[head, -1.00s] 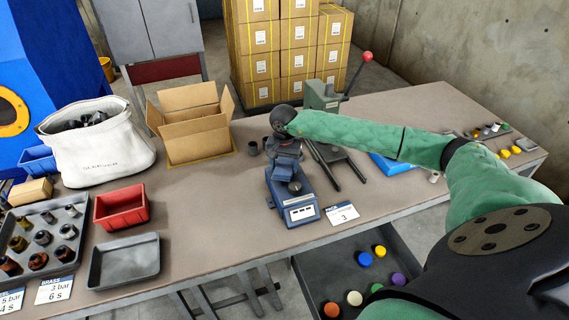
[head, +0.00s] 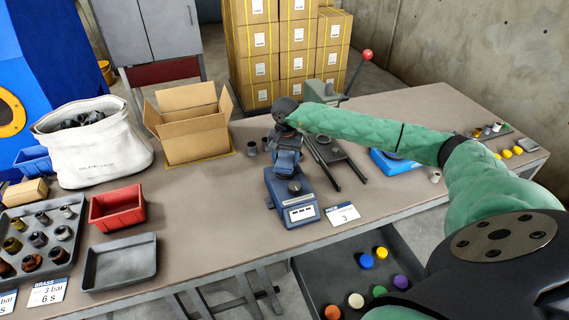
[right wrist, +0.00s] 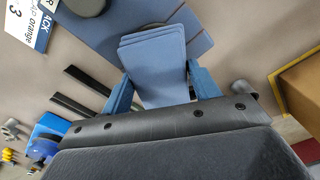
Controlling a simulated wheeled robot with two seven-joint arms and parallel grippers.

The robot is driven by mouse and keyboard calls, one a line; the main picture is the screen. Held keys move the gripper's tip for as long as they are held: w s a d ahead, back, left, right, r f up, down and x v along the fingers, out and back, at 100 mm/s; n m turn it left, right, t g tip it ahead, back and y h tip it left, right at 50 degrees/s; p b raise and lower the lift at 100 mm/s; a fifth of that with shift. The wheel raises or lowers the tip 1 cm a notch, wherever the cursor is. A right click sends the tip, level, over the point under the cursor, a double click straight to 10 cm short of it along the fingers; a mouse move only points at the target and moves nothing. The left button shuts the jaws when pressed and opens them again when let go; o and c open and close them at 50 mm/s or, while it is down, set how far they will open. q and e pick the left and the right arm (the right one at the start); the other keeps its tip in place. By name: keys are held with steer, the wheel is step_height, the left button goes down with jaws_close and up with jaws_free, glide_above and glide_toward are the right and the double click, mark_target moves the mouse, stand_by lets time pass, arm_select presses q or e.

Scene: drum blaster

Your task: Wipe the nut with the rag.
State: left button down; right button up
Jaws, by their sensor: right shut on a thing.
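My right gripper (head: 287,148) hangs above the back of a blue bench device in the head view. It is shut on a folded blue rag (right wrist: 153,62), which sits between its two blue fingers in the right wrist view. The rag also shows in the head view (head: 287,163), hanging below the gripper. A dark round piece (head: 295,187) is on top of the blue device (head: 291,208); I cannot tell whether it is a nut. Several metal nuts or fittings (head: 38,239) stand in a grey tray at the left. My left gripper is out of view.
A red bin (head: 117,208), an empty grey tray (head: 120,263), a white bag (head: 95,150) and an open carton (head: 190,130) stand left of the device. A lever press (head: 330,95) stands behind. A label card (head: 342,214) lies beside the device.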

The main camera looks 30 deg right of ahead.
mark_target(283, 166)
steer(key=shift+w+d, duration=0.3)
steer(key=shift+s+a+b, duration=0.5)
steer(key=shift+s+a, duration=1.05)
steer(key=shift+w+d+f+b, duration=0.1)
steer(key=shift+w+d+b, duration=0.15)
steer(key=shift+d+b, duration=0.1)
steer(key=shift+w+d+b, duration=1)
steer(key=shift+w+d, duration=0.2)
steer(key=shift+w, duration=0.1)
